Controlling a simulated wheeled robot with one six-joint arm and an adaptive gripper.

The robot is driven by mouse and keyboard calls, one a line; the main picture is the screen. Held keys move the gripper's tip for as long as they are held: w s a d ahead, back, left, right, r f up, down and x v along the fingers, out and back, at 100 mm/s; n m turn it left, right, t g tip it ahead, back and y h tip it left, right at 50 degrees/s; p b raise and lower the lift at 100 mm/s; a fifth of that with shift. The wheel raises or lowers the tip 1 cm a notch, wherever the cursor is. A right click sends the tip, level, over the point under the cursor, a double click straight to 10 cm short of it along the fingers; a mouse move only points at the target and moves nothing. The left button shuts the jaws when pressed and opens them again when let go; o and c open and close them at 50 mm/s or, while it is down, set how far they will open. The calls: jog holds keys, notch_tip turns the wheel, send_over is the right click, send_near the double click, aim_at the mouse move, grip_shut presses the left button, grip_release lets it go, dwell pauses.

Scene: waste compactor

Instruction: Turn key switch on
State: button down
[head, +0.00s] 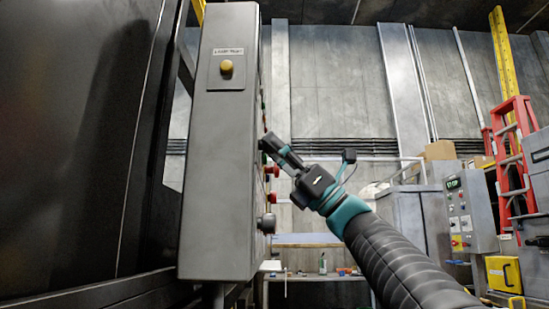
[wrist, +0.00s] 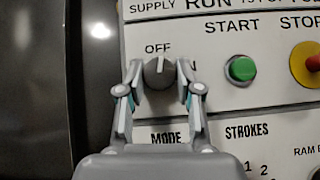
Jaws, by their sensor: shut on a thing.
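The key switch (wrist: 159,72) is a grey round knob with a light pointer line, seen in the wrist view on a white panel. The word OFF is printed at its upper left; the label on its right is mostly hidden by a finger. The pointer line looks close to upright. My gripper (wrist: 159,78) has one finger on each side of the knob and is shut on it. In the head view my gripper (head: 271,145) reaches the right side of the grey control box (head: 218,175); the knob is hidden there.
A green START button (wrist: 241,69) is right of the knob, and a red STOP button (wrist: 313,64) on yellow lies farther right. MODE and STROKES labels are below. In the head view, a yellow button (head: 226,66) is on the box's near face. A dark machine wall (head: 75,140) stands left.

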jog(key=shift+s+r+m+t+h+p, duration=0.15)
jog(key=shift+m+t+h+p, duration=0.55)
jog(key=shift+m+t+h, duration=1.35)
jog(key=shift+s+r+m+t+h+p, duration=0.1)
jog(key=shift+m+t+h+p, duration=0.65)
jog(key=shift+m+t, duration=2.4)
jog(key=shift+s+r+m+t+h+p, duration=0.15)
jog(key=shift+m+t+h+p, duration=0.85)
jog(key=shift+m, duration=2.8)
jog(key=shift+f+m+t+h+b, duration=0.15)
jog(key=shift+m+t+h+b, duration=0.2)
jog(key=shift+h, duration=0.35)
jog(key=c, duration=0.8)
grip_release()
jog(key=shift+f, duration=0.1)
jog(key=v, duration=1.2)
